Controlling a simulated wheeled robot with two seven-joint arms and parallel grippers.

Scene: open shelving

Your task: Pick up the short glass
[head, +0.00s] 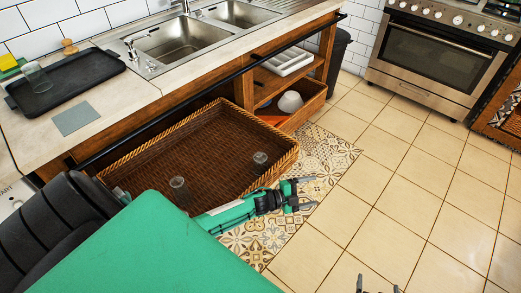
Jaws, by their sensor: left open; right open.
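A small clear glass (260,161) stands at the right end of the large wicker tray (215,118) and looks the shorter of the two glasses in it. A taller-looking clear glass (180,189) stands nearer the tray's front left. Another clear glass (36,77) is on the black tray (75,80) on the counter. My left gripper (302,194) is open and empty, outside the wicker tray, to the right of and nearer than the small glass. My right gripper (377,287) shows only its open fingertips at the bottom edge, over the floor tiles.
The wicker tray's raised rim lies between my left gripper and the glasses. A counter with a sink (180,42) runs behind it. An oven (435,55) stands back right. The tiled floor at right is clear.

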